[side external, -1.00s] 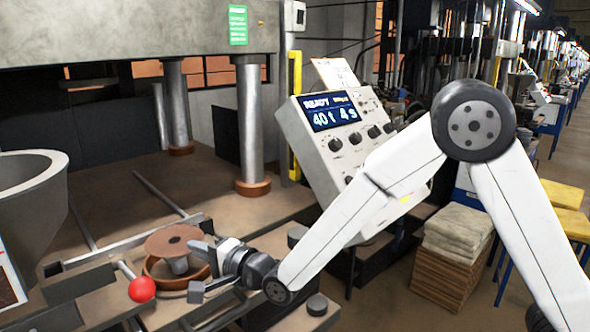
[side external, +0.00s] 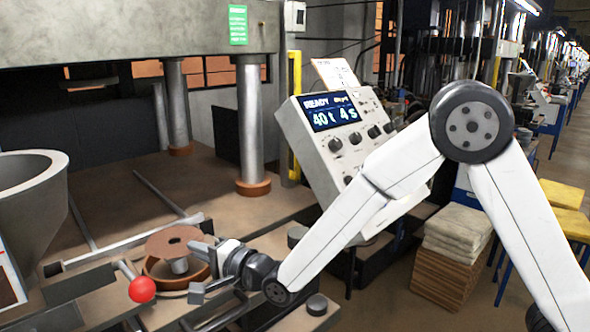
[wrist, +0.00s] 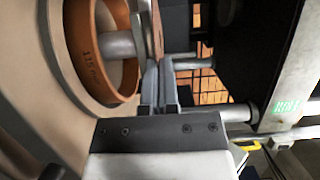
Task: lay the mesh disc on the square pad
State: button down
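A thin brown disc (side external: 168,241) with a centre hole lies level over the post and the orange-brown ring in the side view; I take it for the mesh disc, though no mesh weave can be made out. In the wrist view it shows nearly edge-on (wrist: 156,35). My gripper (side external: 203,249) is at its right edge. In the wrist view my gripper's fingers (wrist: 157,82) are close together with the disc's edge between them. Whether the disc rests on the post or hangs just above it cannot be told. No square pad can be made out.
The ring (side external: 152,272), marked 115 in the wrist view (wrist: 88,50), surrounds a metal post (side external: 179,266). A red-knobbed lever (side external: 142,290) stands close in front. A grey hopper (side external: 35,195) is at left, press columns (side external: 251,130) behind, and a control panel (side external: 340,150) at right.

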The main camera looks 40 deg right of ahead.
jog(key=shift+f, duration=0.5)
dwell(1.1)
jog(key=c, duration=1)
grip_release()
jog(key=shift+v, duration=1.8)
jog(key=o, duration=0.6)
jog(key=shift+c, duration=0.2)
jog(key=shift+s, duration=0.15)
jog(key=v, duration=0.7)
jog(key=shift+s+d, duration=0.2)
jog(key=shift+d, duration=0.1)
